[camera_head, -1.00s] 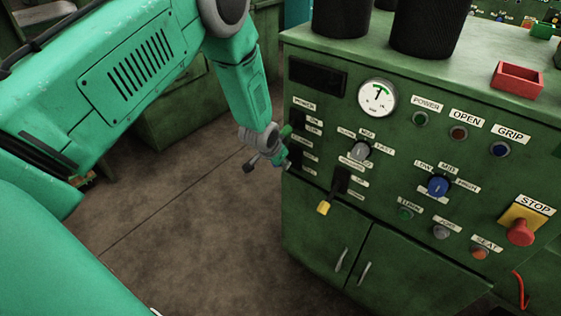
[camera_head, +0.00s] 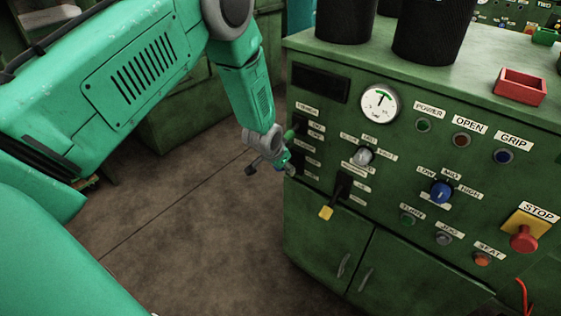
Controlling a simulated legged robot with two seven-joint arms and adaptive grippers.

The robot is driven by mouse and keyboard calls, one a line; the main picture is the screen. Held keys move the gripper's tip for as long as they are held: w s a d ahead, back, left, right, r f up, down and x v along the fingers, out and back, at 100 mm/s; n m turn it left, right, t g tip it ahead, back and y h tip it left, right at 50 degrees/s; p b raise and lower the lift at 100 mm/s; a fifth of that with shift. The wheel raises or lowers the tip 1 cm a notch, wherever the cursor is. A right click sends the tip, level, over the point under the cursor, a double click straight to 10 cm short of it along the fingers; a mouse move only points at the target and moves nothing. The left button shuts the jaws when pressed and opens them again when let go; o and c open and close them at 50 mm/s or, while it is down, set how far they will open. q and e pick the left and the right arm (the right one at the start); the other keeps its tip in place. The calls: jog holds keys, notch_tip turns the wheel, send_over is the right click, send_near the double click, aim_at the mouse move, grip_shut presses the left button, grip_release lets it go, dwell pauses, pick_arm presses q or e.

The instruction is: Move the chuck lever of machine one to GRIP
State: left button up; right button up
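Machine one seems to be the green cabinet (camera_head: 330,240) with the control panel on the right. A lever with a yellow tip (camera_head: 326,212) points down from a dark slot in its lower left part. A lever with a green tip (camera_head: 289,134) sticks out at the panel's left edge, under a power label. The small labels are too blurred to tell which is the chuck lever. My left gripper (camera_head: 269,166) is beside the panel's left edge, just below the green tip. Its fingers look spread and empty; contact with the panel is unclear. My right gripper is out of view.
The panel carries a gauge (camera_head: 380,103), a blue knob (camera_head: 441,192) and a red stop button (camera_head: 523,238). Black cylinders (camera_head: 432,32) and a red tray (camera_head: 519,86) stand on top. The brown floor (camera_head: 200,230) left of the cabinet is clear.

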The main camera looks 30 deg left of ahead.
pick_arm(q)
jog(key=v, duration=1.1)
jog(key=shift+s+r, duration=0.2)
jog(key=s+d+f+g+b, duration=0.1)
jog(key=s+d+f, duration=0.1)
jog(key=s+f, duration=0.45)
jog(key=s+d+f+g+b, duration=0.1)
jog(key=s+d+f+b, duration=0.15)
jog(key=s+f, duration=0.4)
jog(key=s+d+f+g, duration=0.1)
jog(key=s+d+f, duration=0.1)
jog(key=s, duration=0.8)
jog(key=s+d+f+n+g+b, duration=0.1)
jog(key=s+f, duration=0.3)
jog(key=s, duration=0.6)
jog(key=shift+d+f+g+h, duration=0.35)
jog(key=shift+d+g+h, duration=0.05)
jog(key=shift+d+g, duration=0.2)
